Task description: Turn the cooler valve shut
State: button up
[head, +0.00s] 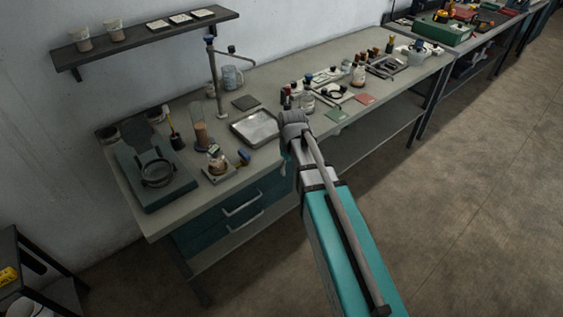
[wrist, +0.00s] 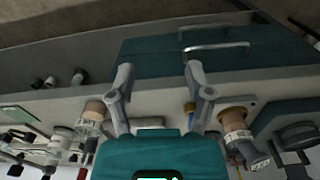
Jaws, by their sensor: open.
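In the wrist view a yellowish fitting (wrist: 190,108), perhaps the same one, shows beside the right finger, partly hidden. How far the handle is turned cannot be made out. My gripper (wrist: 158,72) is open and empty, its fingers spread over the bench's front edge. In the head view my own arm hides the gripper's fingers.
A metal tray (head: 256,128) and a tall stand (head: 215,75) with dark blue knobs are behind. A dark-topped device (head: 157,172) sits at left. Bottles and small parts crowd the bench to the right. Drawers with handles (head: 243,203) are below; the floor in front is clear.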

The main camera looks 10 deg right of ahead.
jog(key=s+d+f+m+b, duration=0.3)
jog(key=s+d, duration=0.2)
jog(key=s, duration=0.2)
jog(key=shift+s+d+f, duration=0.15)
jog(key=shift+s+f, duration=0.2)
jog(key=shift+f, duration=0.05)
jog(key=s+m, duration=0.1)
jog(key=s+d+m, duration=0.1)
jog(key=s, duration=0.1)
jog(key=shift+s+d+m, duration=0.35)
jog(key=shift+d+m, duration=0.05)
